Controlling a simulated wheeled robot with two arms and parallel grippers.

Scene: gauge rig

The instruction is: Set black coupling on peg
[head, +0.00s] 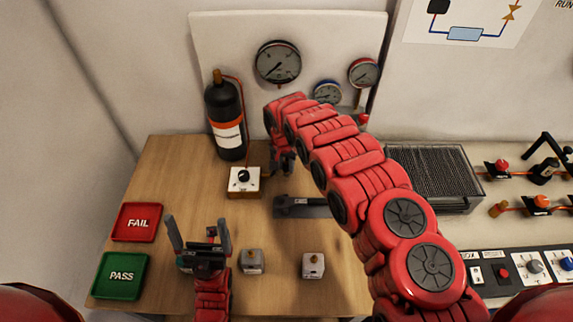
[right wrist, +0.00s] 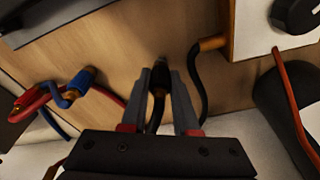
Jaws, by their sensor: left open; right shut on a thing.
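The black coupling (right wrist: 158,80) sits between the fingertips of my right gripper (right wrist: 160,85) in the right wrist view. The gripper is shut on it, and a black hose trails back from it. A small grey tip shows just beyond the coupling; I cannot tell whether it is the peg or whether they touch. In the head view my right gripper (head: 283,160) is low at the back of the table, below the board, and my arm hides much around it. My left gripper (head: 205,243) is open and empty over the front left of the table.
A white box with a black knob (head: 244,180) stands beside the right gripper, with a black cylinder (head: 228,122) behind it. Red (right wrist: 88,86) and blue (right wrist: 78,82) hose ends are nearby. FAIL (head: 137,222) and PASS (head: 121,276) trays lie left. Two small blocks (head: 252,261) (head: 313,265) stand in front.

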